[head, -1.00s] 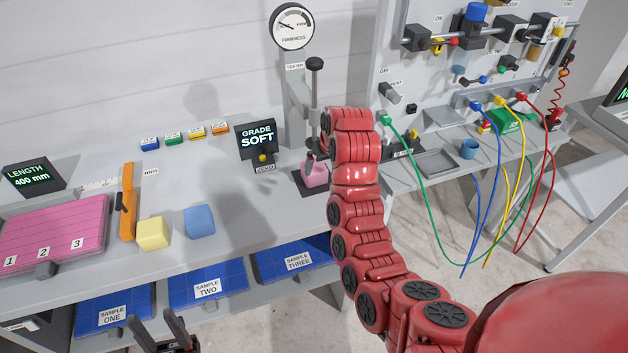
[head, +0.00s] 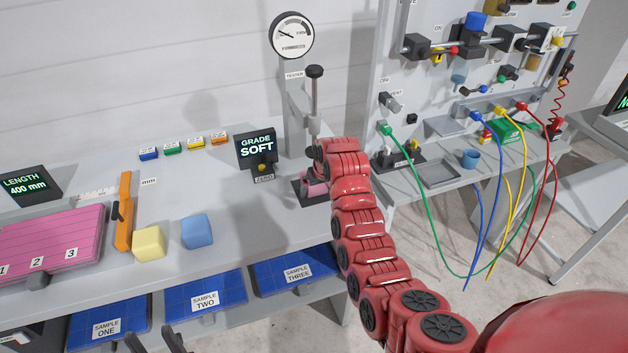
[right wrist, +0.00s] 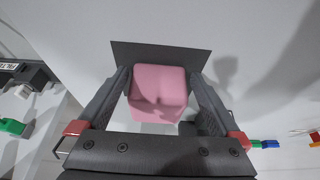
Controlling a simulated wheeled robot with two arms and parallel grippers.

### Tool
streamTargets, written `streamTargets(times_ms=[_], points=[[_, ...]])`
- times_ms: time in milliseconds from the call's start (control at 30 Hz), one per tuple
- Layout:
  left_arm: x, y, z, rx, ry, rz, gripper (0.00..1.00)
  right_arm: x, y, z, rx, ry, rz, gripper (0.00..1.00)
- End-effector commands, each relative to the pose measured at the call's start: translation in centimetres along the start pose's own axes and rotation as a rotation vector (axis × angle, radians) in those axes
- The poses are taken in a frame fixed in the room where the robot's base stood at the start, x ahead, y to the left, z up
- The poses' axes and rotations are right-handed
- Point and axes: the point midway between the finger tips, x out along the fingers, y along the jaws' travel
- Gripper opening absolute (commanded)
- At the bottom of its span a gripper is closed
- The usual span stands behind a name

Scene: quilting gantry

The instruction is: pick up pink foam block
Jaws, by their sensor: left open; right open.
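The pink foam block (head: 317,188) sits on the dark base plate of the firmness tester, mostly hidden by my right arm in the head view. In the right wrist view the pink foam block (right wrist: 158,88) lies between the two fingers of my right gripper (right wrist: 160,78). These fingers are open, one on each side; whether they touch the block I cannot tell. The head view does not show the right fingertips clearly. My left gripper (head: 154,342) is open and empty at the bottom edge of the head view, in front of the lower shelf.
The tester post (head: 312,110) and its gauge (head: 292,36) rise beside the block. A yellow block (head: 149,243), a blue block (head: 196,231) and a pink slab (head: 55,240) lie further left. The GRADE display (head: 256,150) stands close by. Cables (head: 487,205) hang at right.

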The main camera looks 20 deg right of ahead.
Motion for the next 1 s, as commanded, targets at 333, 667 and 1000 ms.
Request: streamTargets(times_ms=[333,667,1000], points=[[-0.1,0.0,0.0,0.000,0.000,0.000,0.50,0.0,0.0,0.0,0.000,0.001,0.000,0.71],[0.0,0.0,0.0,0.000,0.000,0.000,0.50,0.0,0.0,0.0,0.000,0.002,0.001,0.27],[-1.3,0.1,0.2,0.000,0.000,0.000,0.50,-1.3,0.1,-0.7,0.000,0.009,0.003,0.27]])
